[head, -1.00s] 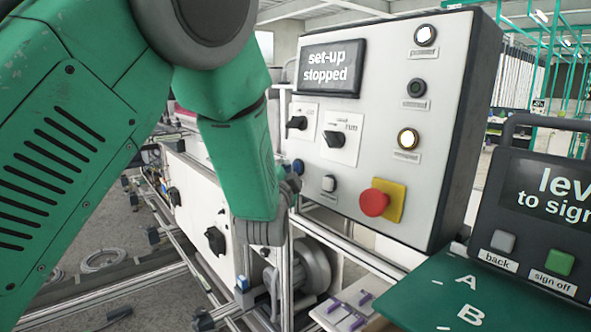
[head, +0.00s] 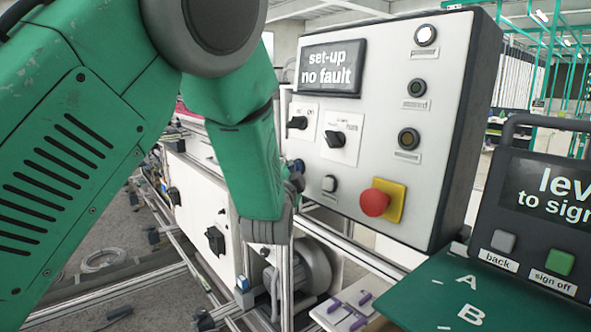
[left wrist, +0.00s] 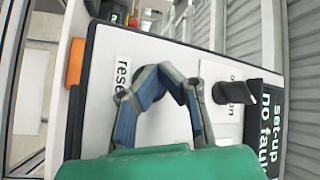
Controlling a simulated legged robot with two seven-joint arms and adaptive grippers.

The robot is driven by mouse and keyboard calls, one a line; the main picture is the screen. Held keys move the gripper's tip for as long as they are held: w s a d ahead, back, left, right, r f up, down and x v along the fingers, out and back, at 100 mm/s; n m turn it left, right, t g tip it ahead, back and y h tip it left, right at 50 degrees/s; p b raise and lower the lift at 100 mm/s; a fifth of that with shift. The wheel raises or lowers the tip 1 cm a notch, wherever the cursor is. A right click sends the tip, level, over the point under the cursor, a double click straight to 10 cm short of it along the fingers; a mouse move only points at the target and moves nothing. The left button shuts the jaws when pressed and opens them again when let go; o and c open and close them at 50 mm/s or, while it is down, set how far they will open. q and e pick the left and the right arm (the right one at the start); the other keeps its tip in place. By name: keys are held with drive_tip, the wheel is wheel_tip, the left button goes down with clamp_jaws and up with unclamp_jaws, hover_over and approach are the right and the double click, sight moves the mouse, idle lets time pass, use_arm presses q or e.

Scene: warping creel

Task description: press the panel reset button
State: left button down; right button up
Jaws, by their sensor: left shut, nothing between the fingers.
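The control panel (head: 385,130) is a light box with a dark rim, and its screen (head: 331,68) reads "set-up no fault". In the left wrist view the "reset" label (left wrist: 123,76) lies beside a dark round part, likely the reset button (left wrist: 146,84), partly hidden by my fingers. My left gripper (left wrist: 162,70) is shut and empty, its fingertips meeting over the panel face near this button. In the head view the left gripper (head: 292,180) is at the panel's lower left edge, mostly behind my arm. I cannot tell whether it touches the button. My right gripper is out of view.
The upper lamp (head: 426,35) is lit; the lower lamp (head: 408,138) is dark. A sign-off terminal (head: 535,215) stands at right.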

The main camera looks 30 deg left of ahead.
use_arm(q)
drive_tip(key=shift+s+a+r, duration=0.15)
drive_tip(key=shift+s+a, duration=0.15)
drive_tip(key=shift+s, duration=0.5)
drive_tip(key=shift+s+a+r, duration=0.1)
drive_tip(key=shift+s+a, duration=0.2)
drive_tip(key=shift+s, duration=0.45)
drive_tip(key=shift+s+a+r, duration=0.1)
drive_tip(key=shift+s+a, duration=0.25)
drive_tip(key=shift+s, duration=0.4)
drive_tip(key=shift+s+a+r, duration=0.1)
drive_tip(key=shift+s+a, duration=0.2)
drive_tip(key=shift+s, duration=0.45)
